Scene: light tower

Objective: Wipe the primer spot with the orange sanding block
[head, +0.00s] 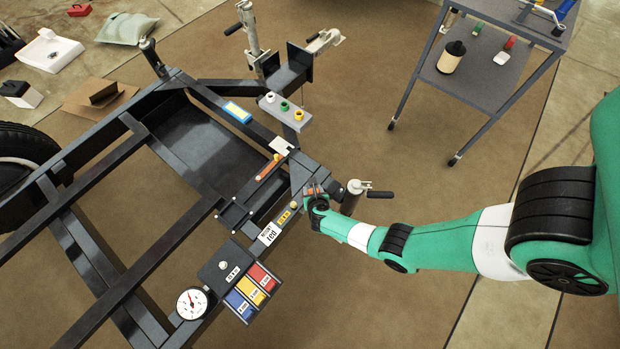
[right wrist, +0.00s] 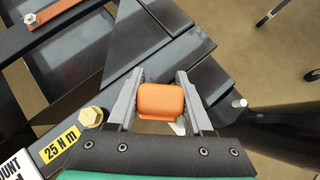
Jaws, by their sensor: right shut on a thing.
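My right gripper (head: 312,188) is over the corner of the dark metal frame (head: 298,172) in the head view. It is shut on the orange sanding block (right wrist: 161,100), which sits between both fingers in the right wrist view. The block is close to the dark frame surface; I cannot tell whether it touches. A small pale patch (right wrist: 179,126) shows just below the block, partly hidden by the gripper. I cannot tell whether this is the primer spot. My left gripper is not in view.
A yellow "25 N m" label (right wrist: 61,143) and a brass bolt (right wrist: 90,117) are left of the gripper. A grey plate with coloured caps (head: 285,110), a pale tag (head: 281,146) and an orange-brown strip (head: 270,166) lie farther along the frame. A handled jack (head: 353,194) stands close right.

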